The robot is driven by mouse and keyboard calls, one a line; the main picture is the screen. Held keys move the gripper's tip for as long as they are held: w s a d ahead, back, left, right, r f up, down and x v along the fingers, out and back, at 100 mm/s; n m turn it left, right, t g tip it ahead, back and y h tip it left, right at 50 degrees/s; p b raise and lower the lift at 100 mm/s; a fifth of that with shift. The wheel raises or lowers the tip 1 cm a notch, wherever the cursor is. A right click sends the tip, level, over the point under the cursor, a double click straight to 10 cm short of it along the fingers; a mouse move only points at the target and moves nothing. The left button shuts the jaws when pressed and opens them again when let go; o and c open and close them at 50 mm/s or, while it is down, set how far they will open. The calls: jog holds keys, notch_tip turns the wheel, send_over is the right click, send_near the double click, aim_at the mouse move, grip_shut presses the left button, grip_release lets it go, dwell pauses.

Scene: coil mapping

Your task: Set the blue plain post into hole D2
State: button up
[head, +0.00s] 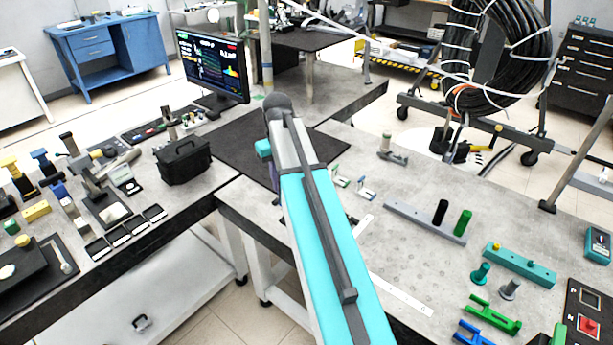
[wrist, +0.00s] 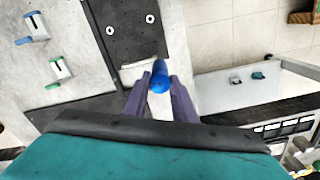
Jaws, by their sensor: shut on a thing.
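My gripper (wrist: 159,88) is shut on a blue post (wrist: 159,80) in the wrist view. The post lies between the two purple fingers, with its rounded end toward the camera. A dark plate (wrist: 125,42) with white-ringed holes lies beyond the fingers, up and to the left of the post. The post appears apart from those rings. No hole label is readable, so I cannot tell which hole is D2. In the head view my own arm hides the fingertips, the post and most of the dark plate.
Green (head: 340,180) and blue (head: 366,188) brackets stand right of my arm. A grey bar (head: 405,215) holds black and green posts. A teal block (head: 520,265) lies farther right. A black case (head: 182,161) stands on the left bench. A monitor (head: 213,67) stands behind.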

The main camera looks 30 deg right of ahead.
jog(key=w+a+f+n+b, duration=0.1)
jog(key=a+n, duration=0.5)
jog(key=a, duration=1.4)
jog(key=shift+a+f+n+b, duration=0.3)
jog(key=shift+a+f+b, duration=0.05)
jog(key=shift+f+b, duration=0.25)
